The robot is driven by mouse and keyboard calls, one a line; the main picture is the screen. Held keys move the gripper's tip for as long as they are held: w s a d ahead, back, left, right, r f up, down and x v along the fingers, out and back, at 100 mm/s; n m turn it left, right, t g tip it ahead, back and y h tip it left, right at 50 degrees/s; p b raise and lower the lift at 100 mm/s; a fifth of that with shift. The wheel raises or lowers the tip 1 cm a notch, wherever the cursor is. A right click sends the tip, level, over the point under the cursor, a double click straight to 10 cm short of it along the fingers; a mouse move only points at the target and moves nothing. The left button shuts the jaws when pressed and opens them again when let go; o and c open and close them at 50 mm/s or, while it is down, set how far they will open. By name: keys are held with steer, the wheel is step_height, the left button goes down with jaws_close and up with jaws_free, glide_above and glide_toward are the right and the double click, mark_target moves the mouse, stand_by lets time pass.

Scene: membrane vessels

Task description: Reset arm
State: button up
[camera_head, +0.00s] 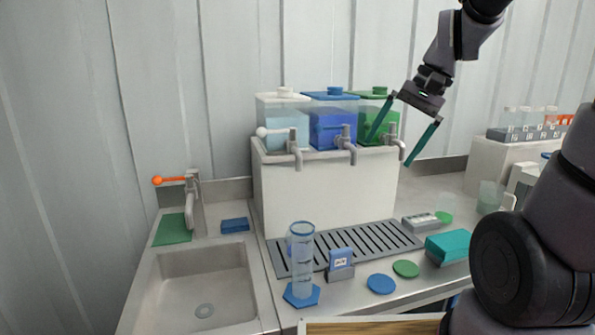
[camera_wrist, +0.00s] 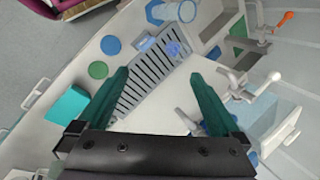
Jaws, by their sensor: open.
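My gripper (camera_head: 403,128) is open and empty, raised in front of the green-lidded vessel (camera_head: 377,92) at the right end of the row. Its two green fingers are spread wide and point down. In the wrist view my gripper (camera_wrist: 163,98) shows open above the slotted drain grate (camera_wrist: 152,80), with nothing between the fingers. A white-lidded vessel (camera_head: 283,110) and a blue-lidded vessel (camera_head: 331,105) stand beside the green one on a white block (camera_head: 325,190). Each vessel has a grey tap at its front.
A clear cylinder (camera_head: 302,262) stands upright on a blue hexagonal base, left of a small labelled card (camera_head: 341,258). Blue (camera_head: 381,284) and green (camera_head: 406,268) discs and a teal box (camera_head: 448,245) lie on the counter. A sink (camera_head: 205,285) is at left. Bottle racks (camera_head: 525,132) stand at right.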

steer(key=s+d+r+n+t+h, duration=0.1)
steer(key=s+d+r+t+h, duration=0.1)
steer(key=s+d+r+t, duration=0.3)
step_height(320, 180, up, 2)
steer(key=shift+s+d+r+t+h, duration=0.15)
steer(key=shift+d+r+t+h, duration=0.15)
steer(key=shift+d+h, duration=0.15)
